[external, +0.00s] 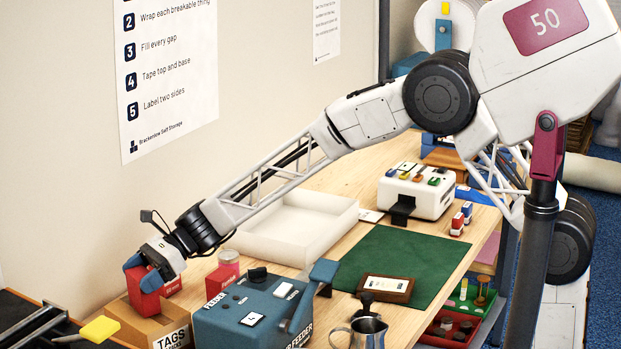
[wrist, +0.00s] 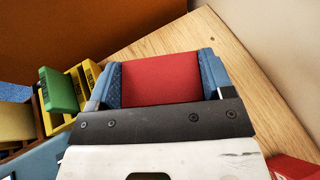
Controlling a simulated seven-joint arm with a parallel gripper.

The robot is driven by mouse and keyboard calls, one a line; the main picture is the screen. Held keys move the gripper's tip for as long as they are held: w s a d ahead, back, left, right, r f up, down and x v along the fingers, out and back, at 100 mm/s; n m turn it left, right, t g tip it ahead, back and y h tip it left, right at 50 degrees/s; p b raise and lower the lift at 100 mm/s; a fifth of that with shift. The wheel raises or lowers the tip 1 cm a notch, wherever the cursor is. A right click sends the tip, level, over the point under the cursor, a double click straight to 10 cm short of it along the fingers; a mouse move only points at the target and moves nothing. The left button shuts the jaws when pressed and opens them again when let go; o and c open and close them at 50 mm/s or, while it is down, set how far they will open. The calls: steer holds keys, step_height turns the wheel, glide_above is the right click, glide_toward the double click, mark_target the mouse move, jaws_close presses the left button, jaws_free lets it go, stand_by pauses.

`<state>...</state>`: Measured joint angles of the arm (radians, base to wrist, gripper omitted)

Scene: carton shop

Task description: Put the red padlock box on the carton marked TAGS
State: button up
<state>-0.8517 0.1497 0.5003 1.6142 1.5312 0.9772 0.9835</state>
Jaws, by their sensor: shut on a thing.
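My gripper (external: 146,272) is shut on a red box (external: 146,301), and its blue fingers press the box's two sides. In the wrist view the red box (wrist: 161,80) fills the space between the fingertips (wrist: 160,80). The cardboard carton marked TAGS (external: 145,327) stands at the table's near left. The held box is at the carton's top; I cannot tell if it rests there or hangs just above. A red face with "50 mm" lettering (external: 172,287) shows just right of the gripper; whether it belongs to the held box is unclear.
A blue feeder machine (external: 235,322) stands close right of the carton. Red items (external: 222,280) stand behind it. A white tray (external: 290,232) lies farther back. Yellow and green objects (wrist: 62,90) are at left in the wrist view. The green mat (external: 420,250) has clear room.

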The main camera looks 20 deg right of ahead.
steer(key=o, duration=1.1)
steer(key=shift+f, duration=0.1)
steer(key=v, duration=1.2)
steer(key=shift+w+d, duration=0.1)
steer(key=shift+d, duration=0.05)
stand_by(0.4)
